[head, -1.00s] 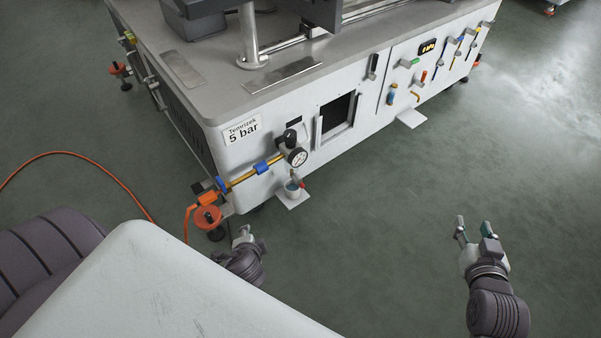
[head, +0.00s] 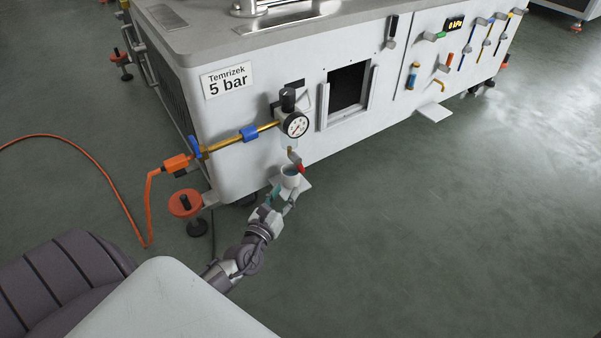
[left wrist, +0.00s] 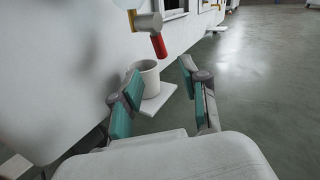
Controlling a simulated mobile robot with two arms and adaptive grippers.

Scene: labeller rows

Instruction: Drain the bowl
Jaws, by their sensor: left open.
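The clear bowl (head: 289,143) hangs under the regulator with its round gauge (head: 295,125) on the machine's front. Below it is a small drain valve with a red lever (head: 299,168); the red lever (left wrist: 158,45) also shows in the left wrist view, pointing down. A white cup (head: 290,177) stands on a small white shelf (head: 305,187) under the valve; the cup (left wrist: 148,75) shows upright in the wrist view. My right gripper is out of view.
An orange hose (head: 150,195) runs to a blue-handled valve (head: 195,146) on the brass pipe. An orange levelling foot (head: 185,203) stands at the machine's lower left corner. A second small shelf (head: 433,112) juts out further right. The floor to the right is clear.

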